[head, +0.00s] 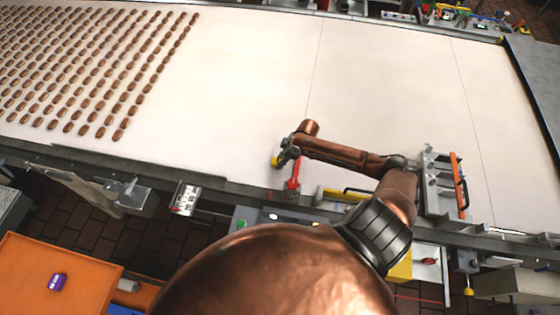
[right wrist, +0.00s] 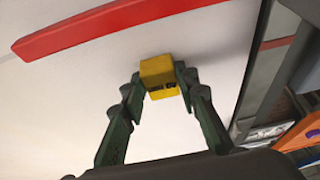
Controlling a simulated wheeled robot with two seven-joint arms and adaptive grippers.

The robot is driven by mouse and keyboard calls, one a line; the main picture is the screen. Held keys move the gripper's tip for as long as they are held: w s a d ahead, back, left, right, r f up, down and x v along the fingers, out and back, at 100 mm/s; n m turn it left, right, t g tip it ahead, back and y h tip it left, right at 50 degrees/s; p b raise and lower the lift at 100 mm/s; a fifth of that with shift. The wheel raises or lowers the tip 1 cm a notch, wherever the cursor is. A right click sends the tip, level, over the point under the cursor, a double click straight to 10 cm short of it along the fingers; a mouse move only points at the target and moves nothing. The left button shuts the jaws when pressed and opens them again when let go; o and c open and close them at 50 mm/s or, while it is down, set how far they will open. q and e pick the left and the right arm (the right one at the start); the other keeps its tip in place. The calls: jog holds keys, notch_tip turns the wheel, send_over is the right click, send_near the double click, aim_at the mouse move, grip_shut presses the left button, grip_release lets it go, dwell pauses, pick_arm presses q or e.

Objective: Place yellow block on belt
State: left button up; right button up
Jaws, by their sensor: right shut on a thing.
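The yellow block (right wrist: 158,72) is held between the two dark fingertips of my right gripper (right wrist: 158,84) in the right wrist view. In the head view a small part of the yellow block (head: 275,161) shows at the tip of my right gripper (head: 285,155). The gripper is over the near edge area of the pale belt (head: 240,90). I cannot tell whether the block touches the belt. My left gripper is not in view.
A red bar (head: 294,173) is close beside the gripper; the red bar (right wrist: 120,27) also shows in the right wrist view. Many brown biscuits (head: 120,133) lie in rows on the left of the belt. An orange-handled fixture (head: 459,185) stands at right. The belt's middle is clear.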

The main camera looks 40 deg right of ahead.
jog(key=shift+f, duration=0.1)
jog(key=o, duration=1.2)
jog(key=b+v, duration=0.1)
jog(key=v, duration=1.1)
